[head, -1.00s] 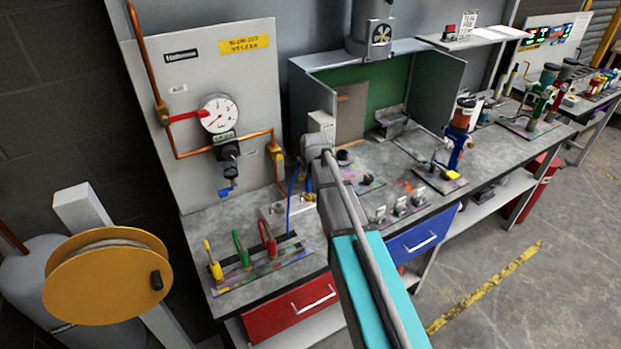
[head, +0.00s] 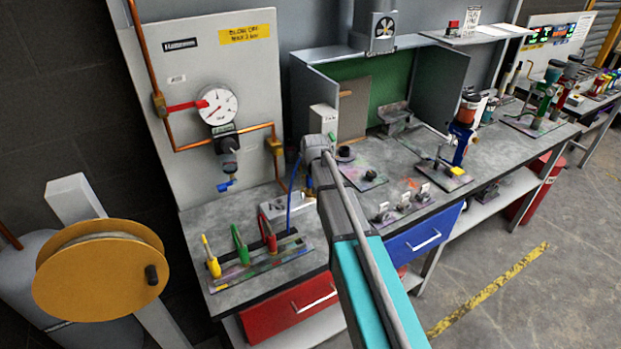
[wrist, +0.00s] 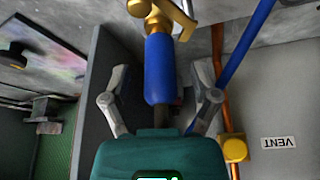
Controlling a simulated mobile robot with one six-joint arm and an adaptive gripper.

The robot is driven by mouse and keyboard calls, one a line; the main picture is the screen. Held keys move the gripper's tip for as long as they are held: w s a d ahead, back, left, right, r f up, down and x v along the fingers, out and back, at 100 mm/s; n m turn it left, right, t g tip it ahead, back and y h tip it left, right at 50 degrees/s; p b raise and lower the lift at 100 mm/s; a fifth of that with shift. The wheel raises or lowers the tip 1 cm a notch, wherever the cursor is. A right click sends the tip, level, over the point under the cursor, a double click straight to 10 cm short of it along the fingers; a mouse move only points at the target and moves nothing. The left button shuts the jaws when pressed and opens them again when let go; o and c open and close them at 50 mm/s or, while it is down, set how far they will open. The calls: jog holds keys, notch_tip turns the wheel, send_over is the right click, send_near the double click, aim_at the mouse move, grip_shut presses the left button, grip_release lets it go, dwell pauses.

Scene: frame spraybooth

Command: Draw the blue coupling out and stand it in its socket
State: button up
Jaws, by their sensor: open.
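The blue coupling (wrist: 159,70) shows in the wrist view as a blue cylinder, with a brass fitting (wrist: 160,14) at its upper end in the picture. My gripper (wrist: 161,68) is open, with one finger on each side of the coupling and visible gaps between. The coupling's lower end is partly hidden by the gripper body. In the head view my arm hides the gripper and the coupling. A rack (head: 230,282) holds a yellow coupling (head: 212,262), a green one (head: 240,248) and a red one (head: 268,236), all upright. I cannot make out the blue coupling's socket.
A blue hose (head: 293,195) hangs close to my arm, and it also shows in the wrist view (wrist: 244,45). A copper pipe with a brass block (wrist: 235,148) runs along the wall panel. The spray booth (head: 438,90) stands behind. A hose reel (head: 100,285) is at the left.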

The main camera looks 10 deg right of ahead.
jog(key=shift+c, duration=0.2)
grip_shut()
dwell(0.3)
jog(key=shift+r+p, duration=0.55)
jog(key=shift+p, duration=0.05)
dwell(0.4)
jog(key=shift+r+p, duration=0.35)
jog(key=shift+r, duration=0.05)
jog(key=shift+r+p, duration=0.35)
jog(key=shift+r+p, duration=1.7)
jog(key=shift+r, duration=0.15)
notch_tip(320, 180, up, 7)
jog(key=p, duration=0.7)
notch_tip(320, 180, down, 8)
jog(key=b, duration=0.8)
jog(key=shift+f, duration=0.2)
